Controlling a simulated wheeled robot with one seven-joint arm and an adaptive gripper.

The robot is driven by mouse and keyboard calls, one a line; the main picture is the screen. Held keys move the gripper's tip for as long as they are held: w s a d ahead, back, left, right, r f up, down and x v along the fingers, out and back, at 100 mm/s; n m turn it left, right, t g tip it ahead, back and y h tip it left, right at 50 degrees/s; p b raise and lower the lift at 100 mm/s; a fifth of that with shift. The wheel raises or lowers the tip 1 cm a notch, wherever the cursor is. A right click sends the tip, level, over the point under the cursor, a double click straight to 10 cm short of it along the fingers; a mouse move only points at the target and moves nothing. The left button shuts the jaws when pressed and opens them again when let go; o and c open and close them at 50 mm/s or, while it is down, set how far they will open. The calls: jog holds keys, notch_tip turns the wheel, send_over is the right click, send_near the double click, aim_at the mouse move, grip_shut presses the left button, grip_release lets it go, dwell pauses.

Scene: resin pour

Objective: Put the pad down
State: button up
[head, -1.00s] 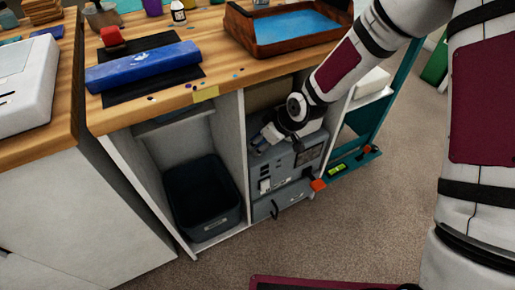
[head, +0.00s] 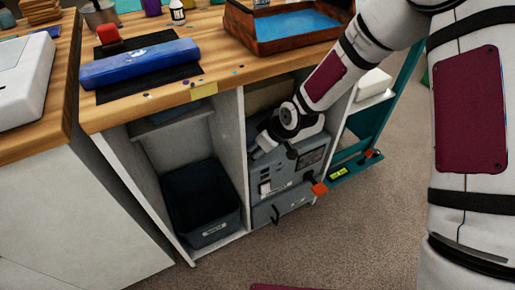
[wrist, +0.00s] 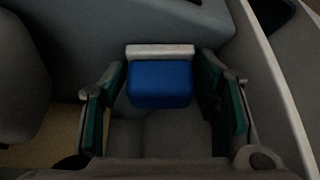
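In the wrist view a blue pad (wrist: 160,84) with a pale strip (wrist: 160,51) along its far edge lies between the two fingers of my gripper (wrist: 163,82). The fingers have teal inner faces and stand apart, with a narrow dark gap on each side of the pad. A grey surface shows around and under it; I cannot tell whether the pad rests on it. In the head view my gripper (head: 262,143) is inside the middle bay of the workbench, at the top of a grey cabinet unit (head: 285,178). The pad is hidden there.
A dark bin (head: 203,205) stands in the left bay, beyond a white divider (head: 233,150). A teal rack with a level (head: 338,173) stands right of the bay. A blue roll (head: 140,63) and a wooden tray (head: 240,32) are on the bench top.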

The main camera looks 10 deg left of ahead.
jog(key=shift+r, duration=0.15)
jog(key=shift+d+r+p, duration=0.15)
jog(key=shift+r+p, duration=0.15)
jog(key=shift+r, duration=0.05)
jog(key=p+v, duration=0.4)
jog(key=v, duration=0.7)
jog(key=shift+s+d+r, duration=0.1)
